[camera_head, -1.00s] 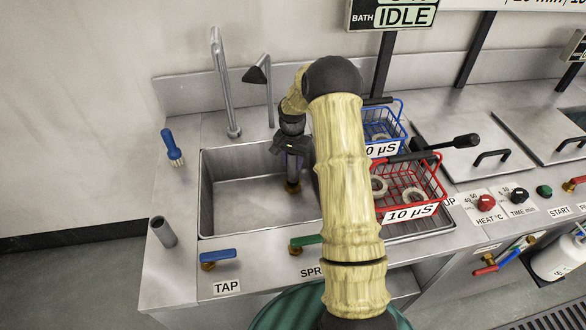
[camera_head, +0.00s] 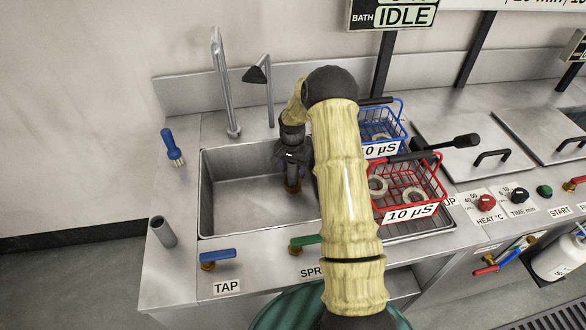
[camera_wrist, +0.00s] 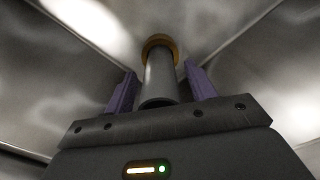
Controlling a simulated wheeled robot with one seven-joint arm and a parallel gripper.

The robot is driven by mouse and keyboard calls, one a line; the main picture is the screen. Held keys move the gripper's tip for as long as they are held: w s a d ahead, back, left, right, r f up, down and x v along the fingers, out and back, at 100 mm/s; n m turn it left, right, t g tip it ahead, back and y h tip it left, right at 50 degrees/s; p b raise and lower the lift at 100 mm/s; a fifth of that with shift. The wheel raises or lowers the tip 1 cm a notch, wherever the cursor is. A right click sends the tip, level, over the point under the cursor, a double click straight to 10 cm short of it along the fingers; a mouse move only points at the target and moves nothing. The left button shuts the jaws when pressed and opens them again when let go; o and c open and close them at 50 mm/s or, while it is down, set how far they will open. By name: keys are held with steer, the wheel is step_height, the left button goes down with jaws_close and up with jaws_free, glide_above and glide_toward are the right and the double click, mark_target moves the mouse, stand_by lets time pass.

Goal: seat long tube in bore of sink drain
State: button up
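The long tube is a dark grey cylinder standing in the sink (camera_head: 235,195). In the wrist view the tube (camera_wrist: 160,76) runs from between my fingers to a brass ring, the drain (camera_wrist: 158,42), at the sink floor. The brass drain also shows in the head view (camera_head: 292,187). The tube's lower end meets the ring and looks upright; how deep it sits is hidden. My gripper (camera_wrist: 162,82) has purple fingers on both sides of the tube, with a narrow gap on each side, so it looks open around it. In the head view my gripper (camera_head: 292,165) is over the sink's right part.
A red basket (camera_head: 410,190) and a blue basket (camera_head: 382,125) stand right of the sink. A tall tap (camera_head: 222,85) and a black-headed spout (camera_head: 262,80) rise behind it. A blue-handled brush (camera_head: 172,147), a grey cylinder (camera_head: 162,232) and blue lever (camera_head: 208,256) are left and front.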

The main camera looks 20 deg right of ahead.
step_height(320, 180, up, 12)
steer(key=shift+r, duration=0.15)
stand_by(0.6)
stand_by(0.3)
steer(key=shift+s+a+r, duration=0.2)
steer(key=shift+a+r, duration=0.05)
steer(key=shift+a, duration=0.05)
steer(key=s+a+r+n+t, duration=0.1)
steer(key=s+a+r+n, duration=0.1)
steer(key=s, duration=0.6)
steer(key=s+a+r+n, duration=0.3)
steer(key=s+a+n, duration=0.1)
steer(key=s, duration=0.5)
steer(key=s+a+r+n+t, duration=0.1)
steer(key=s+a+r+n, duration=0.1)
steer(key=s+a, duration=0.3)
steer(key=s+n, duration=0.1)
steer(key=s, duration=0.2)
steer(key=shift+s+a+r+t, duration=0.2)
steer(key=shift+s+a+t, duration=0.05)
steer(key=shift+s+t, duration=0.05)
